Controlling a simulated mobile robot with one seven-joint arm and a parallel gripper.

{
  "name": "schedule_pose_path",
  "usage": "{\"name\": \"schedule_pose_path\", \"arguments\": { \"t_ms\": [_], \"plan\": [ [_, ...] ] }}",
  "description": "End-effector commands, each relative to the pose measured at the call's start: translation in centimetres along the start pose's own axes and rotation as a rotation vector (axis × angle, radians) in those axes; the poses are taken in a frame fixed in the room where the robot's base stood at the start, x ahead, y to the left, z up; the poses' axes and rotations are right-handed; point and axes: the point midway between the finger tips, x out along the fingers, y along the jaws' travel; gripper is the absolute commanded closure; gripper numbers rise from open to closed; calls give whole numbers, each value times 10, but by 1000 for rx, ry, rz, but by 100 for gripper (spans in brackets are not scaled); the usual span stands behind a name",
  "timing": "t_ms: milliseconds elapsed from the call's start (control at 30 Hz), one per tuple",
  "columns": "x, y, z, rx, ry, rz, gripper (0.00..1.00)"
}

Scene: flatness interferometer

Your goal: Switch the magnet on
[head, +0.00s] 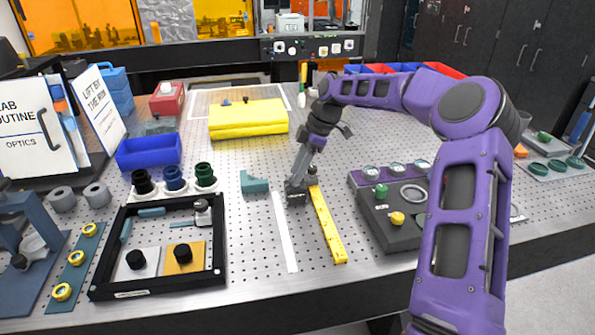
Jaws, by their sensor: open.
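No part in the head view is clearly marked as the magnet or its switch. My gripper (297,194) is open and points down at the middle of the perforated table, just left of the upper end of a yellow ruler (330,233). A small dark part (312,173) shows beside my gripper at that end of the ruler; I cannot tell what it is or whether my gripper touches it. A small grey block with a dark knob (202,213) stands inside the black frame (215,275) at the left, well apart from my gripper.
A white strip (285,235) and a teal angle block (253,182) lie left of my gripper. A dark box (378,225) with green and yellow knobs stands right.

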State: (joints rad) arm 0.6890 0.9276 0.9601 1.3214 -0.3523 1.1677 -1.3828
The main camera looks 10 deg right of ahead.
Motion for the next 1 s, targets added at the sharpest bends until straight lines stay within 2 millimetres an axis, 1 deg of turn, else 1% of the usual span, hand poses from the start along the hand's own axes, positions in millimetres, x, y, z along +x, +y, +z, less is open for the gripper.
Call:
{"name": "schedule_pose_path", "arguments": {
  "t_ms": [100, 367, 400, 600, 1000],
  "plan": [
    [6, 0, 0, 0, 1, 0, 57],
    [7, 0, 0, 0, 0, 0, 57],
    [7, 0, 0, 0, 0, 0, 65],
    [6, 0, 0, 0, 0, 0, 100],
    [6, 0, 0, 7, -1, 3, 100]
  ]
}}
